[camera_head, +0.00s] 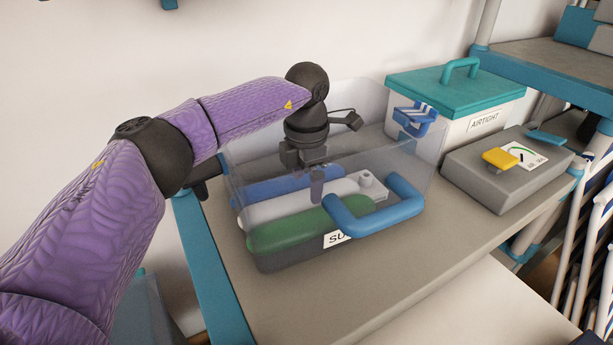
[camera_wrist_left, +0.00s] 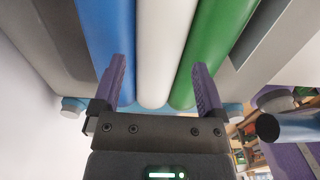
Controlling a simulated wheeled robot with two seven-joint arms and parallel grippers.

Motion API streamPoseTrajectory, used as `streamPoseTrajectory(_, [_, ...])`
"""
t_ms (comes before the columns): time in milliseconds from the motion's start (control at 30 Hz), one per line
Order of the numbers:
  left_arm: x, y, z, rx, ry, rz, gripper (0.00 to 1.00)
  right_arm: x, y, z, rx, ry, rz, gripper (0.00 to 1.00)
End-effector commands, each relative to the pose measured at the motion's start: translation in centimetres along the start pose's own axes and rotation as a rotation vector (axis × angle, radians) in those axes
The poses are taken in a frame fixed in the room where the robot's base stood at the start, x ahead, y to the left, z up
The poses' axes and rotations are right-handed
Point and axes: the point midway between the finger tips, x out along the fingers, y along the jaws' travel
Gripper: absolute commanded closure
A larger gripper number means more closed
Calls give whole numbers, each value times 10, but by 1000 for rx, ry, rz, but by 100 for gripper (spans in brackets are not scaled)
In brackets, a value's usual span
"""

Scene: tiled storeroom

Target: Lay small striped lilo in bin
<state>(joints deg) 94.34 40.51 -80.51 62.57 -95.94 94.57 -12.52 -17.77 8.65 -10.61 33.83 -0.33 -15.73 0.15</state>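The small striped lilo (camera_head: 290,235) has blue, white and green tubes and a white valve end. It lies flat inside a clear bin (camera_head: 415,165) with a blue front handle (camera_head: 385,212) and a partly hidden label. My left gripper (camera_head: 308,182) points down inside the bin over the lilo. In the left wrist view my left gripper (camera_wrist_left: 160,85) is open, its fingers spread over the lilo (camera_wrist_left: 165,50), one near the blue tube and one near the green. Whether the fingertips touch it I cannot tell. My right gripper is not in view.
The bin stands on a grey shelf (camera_head: 420,255) with a teal edge. Behind it is a white box with a teal lid (camera_head: 450,75) labelled AIRTIGHT. A grey case (camera_head: 505,170) with a yellow latch sits to the right. The shelf front is clear.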

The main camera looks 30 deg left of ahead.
Motion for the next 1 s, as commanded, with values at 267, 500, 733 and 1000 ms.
streamPoseTrajectory(267, [-3,0,0,0,-1,1,8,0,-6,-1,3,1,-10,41])
streamPoseTrajectory(500, [-70,0,0,-1,-7,4,8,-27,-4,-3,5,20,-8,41])
streamPoseTrajectory(733, [-123,0,0,0,-4,3,8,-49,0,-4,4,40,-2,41])
streamPoseTrajectory(1000, [-133,0,0,0,0,0,8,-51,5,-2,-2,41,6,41])
